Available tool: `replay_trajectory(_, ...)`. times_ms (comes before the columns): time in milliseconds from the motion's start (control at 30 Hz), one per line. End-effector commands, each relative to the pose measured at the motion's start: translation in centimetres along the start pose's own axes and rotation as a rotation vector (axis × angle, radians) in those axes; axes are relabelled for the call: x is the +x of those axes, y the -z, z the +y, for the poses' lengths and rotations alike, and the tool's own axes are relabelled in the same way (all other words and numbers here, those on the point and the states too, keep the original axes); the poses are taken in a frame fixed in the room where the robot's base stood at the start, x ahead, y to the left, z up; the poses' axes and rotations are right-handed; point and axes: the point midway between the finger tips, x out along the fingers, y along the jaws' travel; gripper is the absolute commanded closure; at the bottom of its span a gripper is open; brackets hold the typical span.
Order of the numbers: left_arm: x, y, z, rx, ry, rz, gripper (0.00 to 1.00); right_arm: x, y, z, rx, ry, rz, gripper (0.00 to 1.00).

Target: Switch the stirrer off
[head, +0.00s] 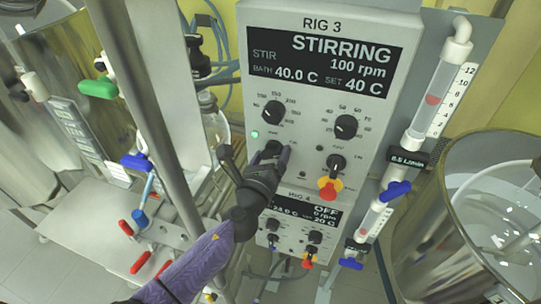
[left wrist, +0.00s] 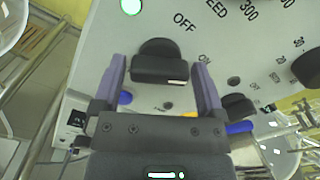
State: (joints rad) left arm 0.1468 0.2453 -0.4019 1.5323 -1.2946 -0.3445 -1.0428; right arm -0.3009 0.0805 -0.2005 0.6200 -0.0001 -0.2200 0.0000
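The RIG 3 control box (head: 320,185) has a display (head: 325,65) reading STIRRING, 100 rpm, set 40 C. A green lamp (head: 254,134) is lit at its left; it also shows in the left wrist view (left wrist: 131,6). Below the speed dial is a black switch knob (left wrist: 158,62), mostly hidden by my gripper in the head view. My left gripper (head: 275,155) is at this knob. In the left wrist view its purple fingers (left wrist: 158,72) stand either side of the knob, with narrow gaps. The OFF label is above the knob. My right gripper is out of view.
The speed dial (head: 273,112), another dial (head: 346,126) and a red-yellow knob (head: 330,188) are nearby. A RIG 4 panel (head: 290,225) reading OFF is below. A flow tube (head: 435,95) with blue valves and a glass vessel (head: 480,240) stand right. Metal posts stand left.

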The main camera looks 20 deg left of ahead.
Motion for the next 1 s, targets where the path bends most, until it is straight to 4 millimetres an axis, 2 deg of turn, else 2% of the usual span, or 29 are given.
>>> replay_trajectory(33,0.0,0.0,0.0,0.000,0.000,0.000,0.21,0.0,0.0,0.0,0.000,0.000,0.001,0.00)
replay_trajectory(300,0.0,0.0,0.0,0.000,0.000,0.000,0.78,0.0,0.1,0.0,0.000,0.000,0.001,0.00)
replay_trajectory(333,0.0,0.0,0.0,0.000,0.000,0.000,0.82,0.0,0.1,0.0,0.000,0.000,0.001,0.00)
replay_trajectory(667,0.0,0.1,0.0,-0.065,0.000,0.000,0.82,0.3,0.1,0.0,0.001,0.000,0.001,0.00)
replay_trajectory(1000,0.0,0.1,0.1,-0.334,-0.001,-0.001,0.82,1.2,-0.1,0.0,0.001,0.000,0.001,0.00)
